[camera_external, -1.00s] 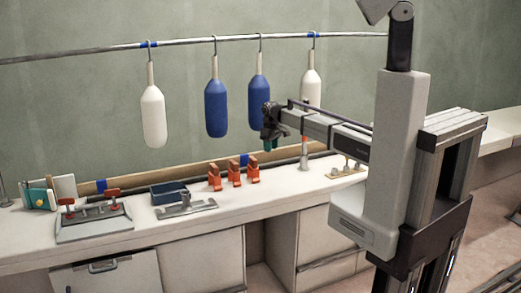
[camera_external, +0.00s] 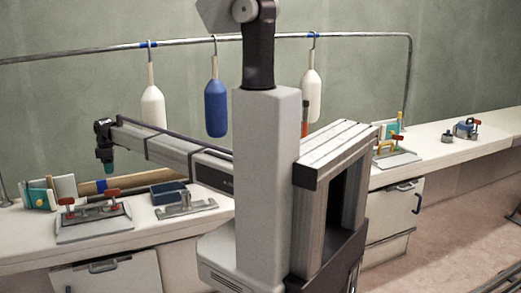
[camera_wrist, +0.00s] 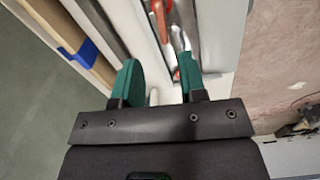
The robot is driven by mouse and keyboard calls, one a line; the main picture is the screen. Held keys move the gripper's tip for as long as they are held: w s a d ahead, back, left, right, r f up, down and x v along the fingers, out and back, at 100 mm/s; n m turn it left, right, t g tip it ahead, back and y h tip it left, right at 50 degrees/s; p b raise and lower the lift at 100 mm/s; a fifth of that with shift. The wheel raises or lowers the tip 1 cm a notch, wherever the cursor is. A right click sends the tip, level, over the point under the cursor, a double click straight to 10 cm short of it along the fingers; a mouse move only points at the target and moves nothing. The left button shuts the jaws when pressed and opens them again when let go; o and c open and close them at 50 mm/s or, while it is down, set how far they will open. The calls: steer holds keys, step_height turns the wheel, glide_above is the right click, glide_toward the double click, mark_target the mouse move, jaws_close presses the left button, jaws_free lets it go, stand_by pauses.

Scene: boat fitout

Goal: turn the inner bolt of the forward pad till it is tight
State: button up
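A grey metal plate (camera_external: 95,232) with two red-handled fittings (camera_external: 112,194) lies on the bench at the left. A slim grey metal bracket (camera_external: 187,206) lies to its right. I cannot tell which fitting is the forward pad, and no inner bolt can be made out. My gripper (camera_external: 107,168) hangs above the bench near the plate, pointing down. In the wrist view my gripper (camera_wrist: 160,62) has its two green fingers apart with nothing held between them. A red part (camera_wrist: 160,18) and grey metal show beyond the fingertips, partly cut off by the frame.
A dark blue tray (camera_external: 170,191) sits behind the bracket. A teal block with white boards (camera_external: 48,193) stands at the far left. Fenders (camera_external: 215,108) hang from the rail behind. A wooden rail with blue tape (camera_wrist: 82,52) runs along the bench back. My column hides the middle bench.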

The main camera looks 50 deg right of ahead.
mark_target(112, 190)
steer(key=f+b, duration=1.1)
steer(key=shift+w+a+f, duration=0.1)
steer(key=shift+a, duration=0.2)
jaws_close()
